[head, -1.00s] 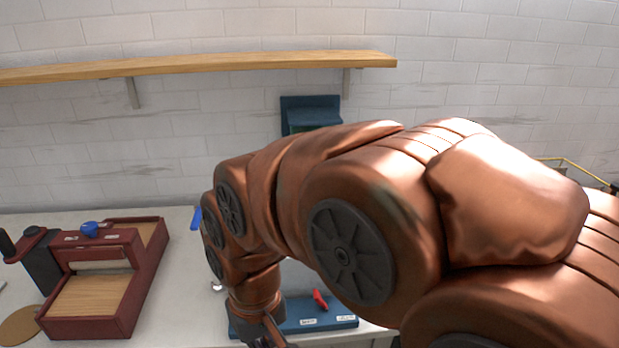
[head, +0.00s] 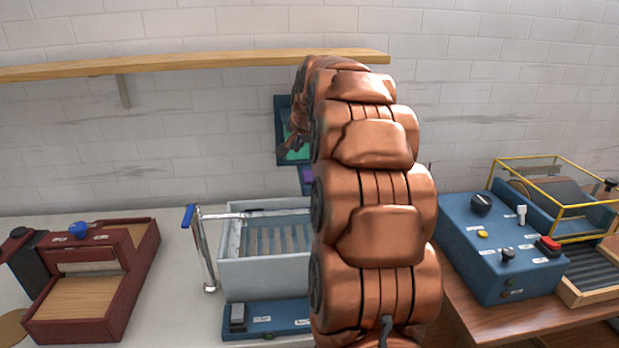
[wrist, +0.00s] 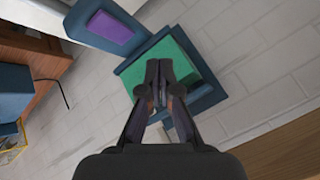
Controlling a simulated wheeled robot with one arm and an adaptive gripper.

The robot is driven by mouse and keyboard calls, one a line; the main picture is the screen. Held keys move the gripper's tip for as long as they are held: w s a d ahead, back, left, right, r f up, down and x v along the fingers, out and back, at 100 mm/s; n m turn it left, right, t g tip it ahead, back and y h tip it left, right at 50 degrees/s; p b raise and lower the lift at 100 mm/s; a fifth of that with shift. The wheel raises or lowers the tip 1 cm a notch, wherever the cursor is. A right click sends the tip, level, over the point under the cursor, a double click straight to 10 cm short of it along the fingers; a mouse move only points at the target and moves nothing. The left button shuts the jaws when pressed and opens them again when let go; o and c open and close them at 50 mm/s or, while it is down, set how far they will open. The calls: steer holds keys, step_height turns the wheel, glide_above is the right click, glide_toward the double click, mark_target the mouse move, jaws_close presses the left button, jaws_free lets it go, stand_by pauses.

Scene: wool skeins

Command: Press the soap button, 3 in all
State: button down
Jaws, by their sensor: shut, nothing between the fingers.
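A blue-framed wall unit with a green panel (head: 298,155) hangs on the wall under the shelf; in the wrist view the green panel (wrist: 196,72) lies behind my fingers. A purple rectangle (wrist: 110,27) sits on a blue plate beside it; it shows partly in the head view (head: 307,175). My gripper (wrist: 159,68) is shut and empty, its fingertips over the green panel. I cannot tell whether they touch it. My gripper (head: 287,147) also shows at the unit's left edge in the head view. No soap label is readable, so I cannot tell which part is the soap button.
A grey sink basin (head: 262,278) with a blue-handled tap (head: 203,250) stands below, with a blue control strip (head: 268,321) in front. A red press (head: 95,285) is at left. A blue control box (head: 500,245) is at right. A wooden shelf (head: 190,64) runs above.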

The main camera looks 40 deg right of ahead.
steer(key=r+m, duration=0.1)
glide_above(310, 176)
steer(key=shift+d+h, duration=0.1)
steer(key=shift+h, duration=0.3)
steer(key=shift+f+b, duration=1.6)
steer(key=shift+f, duration=2.8)
steer(key=shift+f, duration=0.15)
steer(key=shift+f+b, duration=0.3)
steer(key=shift+f, duration=0.5)
steer(key=shift+r, duration=0.95)
